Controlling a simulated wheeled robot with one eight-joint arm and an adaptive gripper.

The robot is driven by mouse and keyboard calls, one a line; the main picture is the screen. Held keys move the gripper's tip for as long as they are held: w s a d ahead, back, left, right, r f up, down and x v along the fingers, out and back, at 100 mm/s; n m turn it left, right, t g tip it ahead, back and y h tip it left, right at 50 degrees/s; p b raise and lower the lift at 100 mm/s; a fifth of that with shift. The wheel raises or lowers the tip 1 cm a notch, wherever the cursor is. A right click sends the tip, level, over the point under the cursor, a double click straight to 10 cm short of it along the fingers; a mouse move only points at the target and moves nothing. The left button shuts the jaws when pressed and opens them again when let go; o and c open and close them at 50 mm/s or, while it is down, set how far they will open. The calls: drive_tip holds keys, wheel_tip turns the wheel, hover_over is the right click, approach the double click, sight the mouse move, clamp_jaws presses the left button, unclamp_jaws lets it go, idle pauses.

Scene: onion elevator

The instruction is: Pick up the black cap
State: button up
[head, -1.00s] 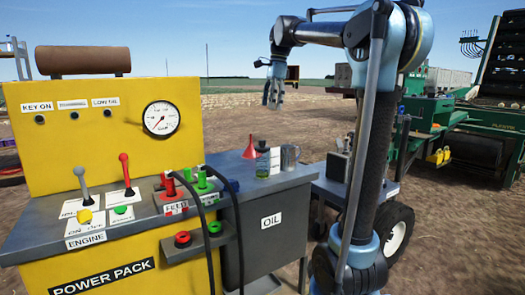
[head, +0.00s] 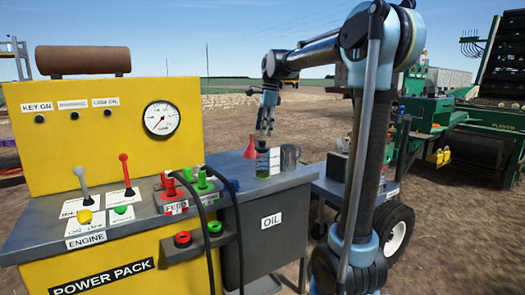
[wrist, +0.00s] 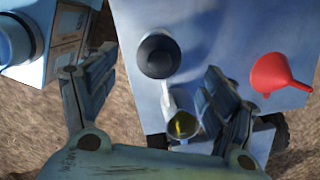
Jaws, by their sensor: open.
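My gripper (head: 265,133) is open and empty, pointing down above the bottle. It also shows in the wrist view (wrist: 158,60). I cannot tell exactly how large the gap between fingertips and cap is.
The yellow power pack (head: 100,130) with levers and hoses is farther left. The bench (head: 285,182) is clear in front.

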sight(262, 142)
drive_tip(key=shift+a+f, duration=0.15)
drive_tip(key=shift+f, duration=1.3)
drive_tip(key=shift+a+f, duration=0.15)
drive_tip(key=shift+f, duration=1.3)
drive_tip(key=c, duration=1.1)
